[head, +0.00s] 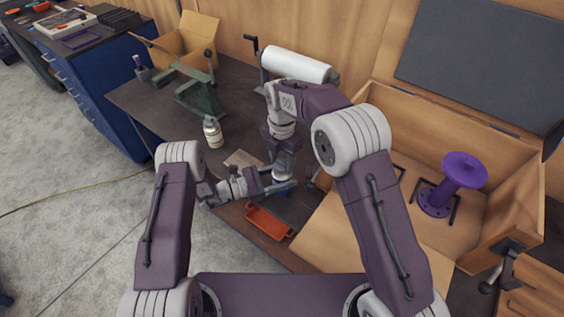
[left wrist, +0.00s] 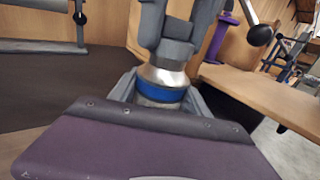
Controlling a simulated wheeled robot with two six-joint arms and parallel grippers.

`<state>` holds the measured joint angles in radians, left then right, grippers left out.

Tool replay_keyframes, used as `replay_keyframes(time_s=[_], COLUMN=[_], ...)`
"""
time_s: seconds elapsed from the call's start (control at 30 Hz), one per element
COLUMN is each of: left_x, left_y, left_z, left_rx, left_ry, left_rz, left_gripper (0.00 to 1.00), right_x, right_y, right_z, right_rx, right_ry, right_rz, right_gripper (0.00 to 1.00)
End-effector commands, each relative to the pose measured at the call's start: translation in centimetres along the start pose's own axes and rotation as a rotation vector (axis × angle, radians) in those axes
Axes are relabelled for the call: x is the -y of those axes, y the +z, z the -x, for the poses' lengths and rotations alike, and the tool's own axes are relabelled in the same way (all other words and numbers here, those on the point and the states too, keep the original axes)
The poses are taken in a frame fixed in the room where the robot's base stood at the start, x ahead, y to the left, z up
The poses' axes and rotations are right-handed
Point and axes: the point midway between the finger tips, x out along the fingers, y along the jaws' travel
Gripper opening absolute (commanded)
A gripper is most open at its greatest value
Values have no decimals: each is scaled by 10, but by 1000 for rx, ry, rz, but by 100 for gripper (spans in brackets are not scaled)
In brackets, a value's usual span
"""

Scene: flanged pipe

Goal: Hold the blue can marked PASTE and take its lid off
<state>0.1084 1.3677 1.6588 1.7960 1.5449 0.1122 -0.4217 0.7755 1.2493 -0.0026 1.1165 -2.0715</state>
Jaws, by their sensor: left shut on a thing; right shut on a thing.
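The blue can (head: 283,188) stands at the middle of the bench, mostly hidden by my grippers in the head view. In the left wrist view it shows as a blue band (left wrist: 158,93) under a silvery, tapered top (left wrist: 163,77); no marking can be read. My left gripper (head: 284,186) comes in low from the left and is shut around the can's body, one finger on each side. My right gripper (head: 286,168) points down from above and is shut on the lid at the can's top.
An orange tray (head: 268,223) lies just in front of the can. A pale bottle (head: 213,133) and a green vise (head: 197,92) stand to the left. A white roll (head: 296,66) is behind. A wooden crate (head: 400,103) with a purple flanged pipe (head: 450,187) is at right.

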Motion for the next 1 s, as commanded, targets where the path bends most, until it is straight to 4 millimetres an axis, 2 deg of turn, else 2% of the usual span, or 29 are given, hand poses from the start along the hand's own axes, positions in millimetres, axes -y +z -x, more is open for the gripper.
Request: replay_keyframes(time_s=[0.23, 0.57, 0.8, 1.0], left_x=[0, 0, 0, 0], left_y=[1, 1, 1, 1], left_z=[0, 0, 0, 0], left_rx=[2, 2, 2, 2], left_ry=[0, 0, 0, 0], left_rz=[-1, -1, -1, -1], left_gripper=[0, 0, 0, 0], right_x=[0, 0, -1, 0], right_y=[0, 0, 0, 0], right_z=[9, 11, 44, 50], right_rx=[1, 1, 2, 0], right_ry=[1, 1, 3, 0], right_rz=[0, 0, 0, 0], right_gripper=[0, 0, 0, 0])
